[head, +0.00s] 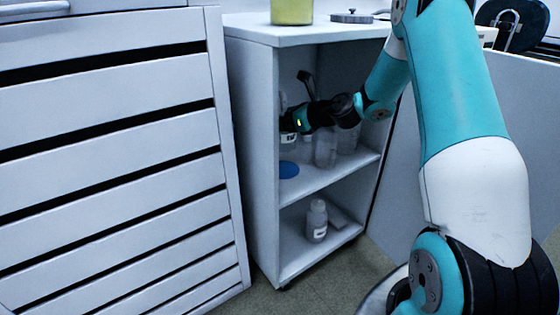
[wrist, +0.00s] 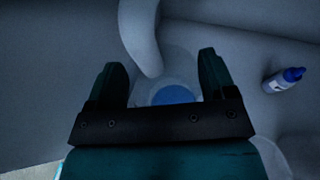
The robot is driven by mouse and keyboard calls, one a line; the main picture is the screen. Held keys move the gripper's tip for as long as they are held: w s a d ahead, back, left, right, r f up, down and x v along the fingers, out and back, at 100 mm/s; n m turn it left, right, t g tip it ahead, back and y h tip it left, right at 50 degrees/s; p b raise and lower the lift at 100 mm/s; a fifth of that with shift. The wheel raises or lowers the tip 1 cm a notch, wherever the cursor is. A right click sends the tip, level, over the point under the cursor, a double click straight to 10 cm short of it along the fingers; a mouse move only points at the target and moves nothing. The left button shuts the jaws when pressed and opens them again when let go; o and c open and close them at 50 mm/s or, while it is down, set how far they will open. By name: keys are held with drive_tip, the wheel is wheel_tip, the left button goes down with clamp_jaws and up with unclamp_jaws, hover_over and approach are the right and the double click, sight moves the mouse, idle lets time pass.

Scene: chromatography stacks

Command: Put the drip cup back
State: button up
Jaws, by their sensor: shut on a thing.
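My gripper (head: 292,121) reaches into the open cabinet at the height of its middle shelf. It is shut on a pale, see-through cup, the drip cup (head: 288,138), most of which it hides in the head view. In the wrist view the clear cup (wrist: 178,62) shows between the two fingers (wrist: 170,72). A round blue disc (head: 288,169) lies on the middle shelf below the gripper. Blue (wrist: 174,95) also shows between the fingers in the wrist view. The cup appears held above the disc; the exact gap cannot be told.
Clear bottles (head: 325,152) stand right of the gripper on the middle shelf (head: 310,181). A white bottle (head: 316,220) stands on the lower shelf. A blue-capped bottle (wrist: 284,79) is at right in the wrist view. A pale curved piece (wrist: 140,38) lies close beyond the fingers.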

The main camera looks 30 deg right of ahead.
sight(285, 143)
wheel_tip(285, 143, down, 8)
drive_tip(key=b, duration=0.3)
drive_tip(key=shift+b, duration=0.4)
drive_tip(key=o, duration=1.4)
drive_tip(key=shift+s+r, duration=0.1)
drive_tip(key=shift+p+v, duration=2.65)
drive_tip(key=shift+v, duration=3.25)
